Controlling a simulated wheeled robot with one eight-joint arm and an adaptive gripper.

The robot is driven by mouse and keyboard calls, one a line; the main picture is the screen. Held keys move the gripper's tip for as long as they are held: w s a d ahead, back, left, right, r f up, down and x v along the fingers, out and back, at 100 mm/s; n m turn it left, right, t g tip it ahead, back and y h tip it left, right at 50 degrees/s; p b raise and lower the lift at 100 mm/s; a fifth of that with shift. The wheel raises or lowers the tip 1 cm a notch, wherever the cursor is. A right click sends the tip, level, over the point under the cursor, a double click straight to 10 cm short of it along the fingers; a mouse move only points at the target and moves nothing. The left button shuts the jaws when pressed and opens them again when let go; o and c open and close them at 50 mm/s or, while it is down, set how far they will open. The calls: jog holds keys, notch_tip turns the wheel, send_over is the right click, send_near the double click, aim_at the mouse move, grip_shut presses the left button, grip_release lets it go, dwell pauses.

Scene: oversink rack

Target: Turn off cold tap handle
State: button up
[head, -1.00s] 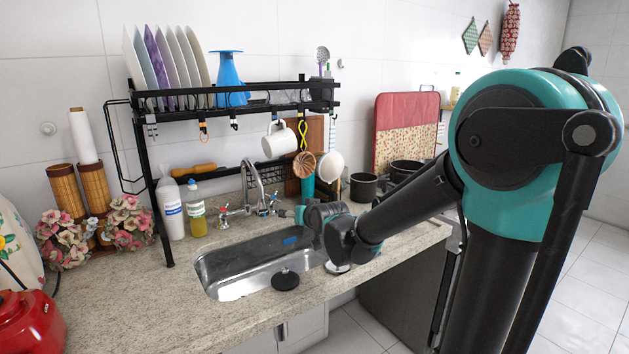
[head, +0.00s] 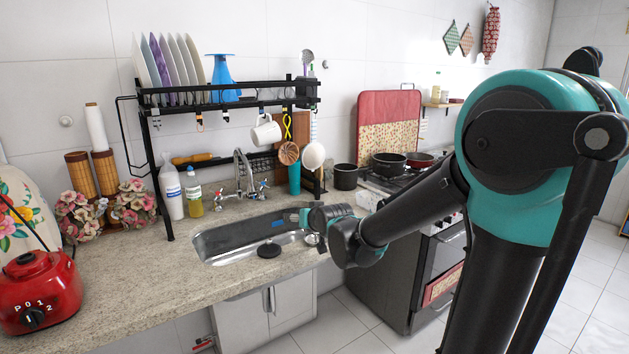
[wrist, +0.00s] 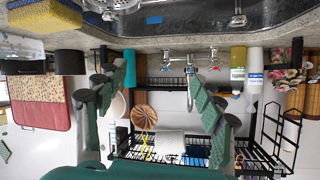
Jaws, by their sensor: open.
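The chrome faucet (head: 240,170) stands behind the sink with one tap handle on each side: a left handle (head: 217,195) and a right handle (head: 262,187). In the head view, my gripper (head: 297,216) is over the sink's right rear edge, right of and apart from the right handle.
The black dish rack (head: 230,97) spans above the faucet, with a mug (head: 266,132) and utensils hanging. Bottles (head: 194,195) stand left of the taps. A teal cup (head: 294,180) and dark pot (head: 346,177) stand to the right. The sink basin (head: 225,245) is open below.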

jog(key=s+d+f+g+h, duration=0.1)
jog(key=s+d+f+g, duration=0.1)
jog(key=s+d+f, duration=0.4)
jog(key=s+d+f+m+g+h, duration=0.1)
jog(key=s+d+f+g+h, duration=0.1)
jog(key=s+d+f, duration=0.4)
jog(key=s+d+f+m+g+h, duration=0.1)
jog(key=s+d+f+g+h, duration=0.1)
jog(key=s+d+f, duration=0.4)
jog(key=s+d+g, duration=0.1)
jog(key=s+d, duration=0.4)
jog(key=s, duration=0.4)
jog(key=shift+s+g, duration=0.3)
